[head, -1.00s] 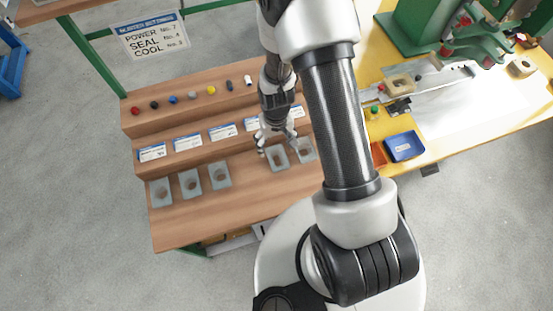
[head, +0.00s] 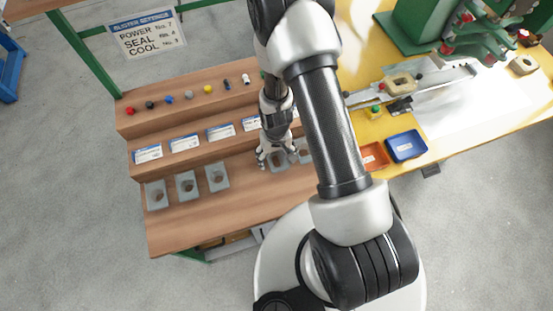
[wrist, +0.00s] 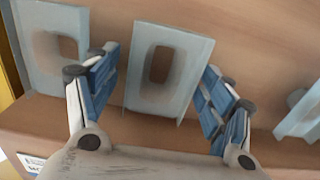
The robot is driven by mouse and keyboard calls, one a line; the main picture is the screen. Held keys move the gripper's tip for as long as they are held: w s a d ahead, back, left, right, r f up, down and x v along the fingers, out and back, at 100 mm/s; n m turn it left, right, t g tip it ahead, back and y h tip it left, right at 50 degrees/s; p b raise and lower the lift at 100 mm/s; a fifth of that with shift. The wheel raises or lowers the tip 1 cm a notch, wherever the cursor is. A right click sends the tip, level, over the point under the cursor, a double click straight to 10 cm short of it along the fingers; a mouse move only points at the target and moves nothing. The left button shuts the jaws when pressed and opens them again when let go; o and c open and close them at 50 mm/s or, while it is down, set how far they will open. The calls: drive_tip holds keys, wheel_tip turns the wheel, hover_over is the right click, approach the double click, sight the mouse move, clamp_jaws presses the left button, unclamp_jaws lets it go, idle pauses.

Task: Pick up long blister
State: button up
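A pale grey-blue blister with an elongated oval hollow (wrist: 167,96) is in the middle of the wrist view, and it fits the long blister. In the head view the blister under my gripper (head: 279,165) stands on the lower wooden shelf, partly covered by the fingers. My gripper (wrist: 160,100) is open, with one blue-padded finger on each side of this blister. Gaps show between the pads and its sides, and nothing is held. In the head view my gripper (head: 277,153) is low over the shelf.
Another blister (wrist: 44,80) is close beside the left finger; one more (wrist: 300,115) is at the right edge. Several blisters (head: 187,186) stand left on the wooden shelf (head: 220,215). Right is a yellow table with an orange tray (head: 375,156) and a blue tray (head: 405,146).

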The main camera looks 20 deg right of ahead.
drive_tip(key=c, duration=0.8)
drive_tip(key=shift+o, duration=0.2)
